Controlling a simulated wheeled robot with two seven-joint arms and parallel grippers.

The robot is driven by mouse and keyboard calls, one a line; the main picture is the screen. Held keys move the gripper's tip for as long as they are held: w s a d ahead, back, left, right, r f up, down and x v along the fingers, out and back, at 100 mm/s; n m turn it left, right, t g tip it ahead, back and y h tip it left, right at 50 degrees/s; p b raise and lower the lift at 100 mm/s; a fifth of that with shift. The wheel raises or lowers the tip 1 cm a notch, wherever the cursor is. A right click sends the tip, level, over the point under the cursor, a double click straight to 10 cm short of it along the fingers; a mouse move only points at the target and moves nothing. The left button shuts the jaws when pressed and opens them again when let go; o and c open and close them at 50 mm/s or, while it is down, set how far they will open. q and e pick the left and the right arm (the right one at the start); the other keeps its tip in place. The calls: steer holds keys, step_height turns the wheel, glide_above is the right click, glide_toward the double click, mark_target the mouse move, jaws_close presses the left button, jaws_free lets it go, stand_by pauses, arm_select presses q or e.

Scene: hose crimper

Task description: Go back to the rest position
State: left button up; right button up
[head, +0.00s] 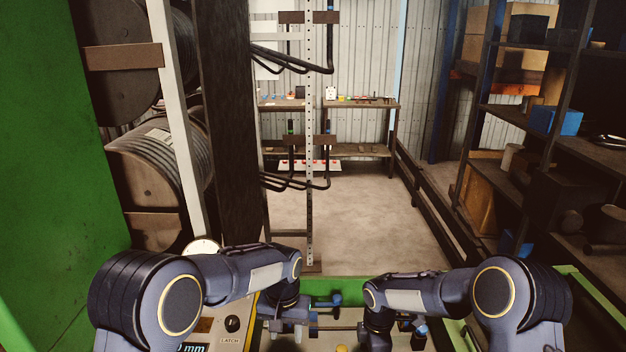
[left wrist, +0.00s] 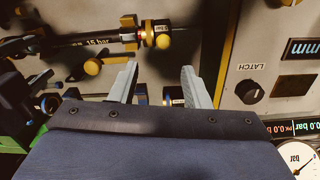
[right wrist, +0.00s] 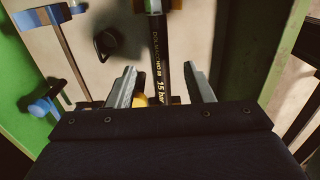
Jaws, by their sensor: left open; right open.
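My left gripper (left wrist: 158,84) is open, with its two grey fingers apart and nothing between them in the left wrist view. In the head view it shows at the bottom (head: 287,332), beside the panel with the latch knob. My right gripper (right wrist: 162,88) is open in the right wrist view. A black hose (right wrist: 161,62) with yellow lettering runs in line with the gap between its fingers; I cannot tell whether they touch. The hose also shows in the left wrist view (left wrist: 88,41), above the left fingers. In the head view the right gripper's fingertips are hidden by the arm.
A panel with a latch knob (head: 232,324) is at the lower left. A green wall (head: 50,150) and hose reels (head: 150,175) stand at left, a hose rack (head: 310,120) in the middle. Dark shelves (head: 540,145) stand at right. Open floor (head: 365,215) lies beyond.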

arm_select(q)
steer(key=s+a+r+n+t+h+b, duration=0.2)
steer(key=s+a+r+h, duration=0.1)
steer(key=s+a+r, duration=0.85)
arm_select(e)
steer(key=s+d+r+m+t+y, duration=0.1)
steer(key=s+d+r+m, duration=0.2)
steer(key=s+r+m, duration=0.45)
steer(key=s+d+r+m+t+y, duration=0.15)
steer(key=s+d+r, duration=0.3)
steer(key=r, duration=0.55)
arm_select(q)
steer(key=s+a+f+t, duration=0.1)
steer(key=s, duration=0.8)
steer(key=s+a+f+n+t+b, duration=0.1)
steer(key=s+a+t, duration=0.1)
steer(key=s, duration=0.7)
steer(key=shift+t+h, duration=0.3)
steer(key=shift+h, duration=0.1)
arm_select(e)
steer(key=s+a+m+t+y, duration=0.1)
steer(key=s+m+t, duration=0.2)
steer(key=s+m, duration=0.7)
steer(key=s, duration=0.7)
steer(key=shift+s+a+m, duration=0.3)
steer(key=shift+s+m, duration=0.05)
steer(key=shift+m, duration=0.05)
steer(key=shift+o, duration=0.3)
steer(key=shift+w+r, duration=0.1)
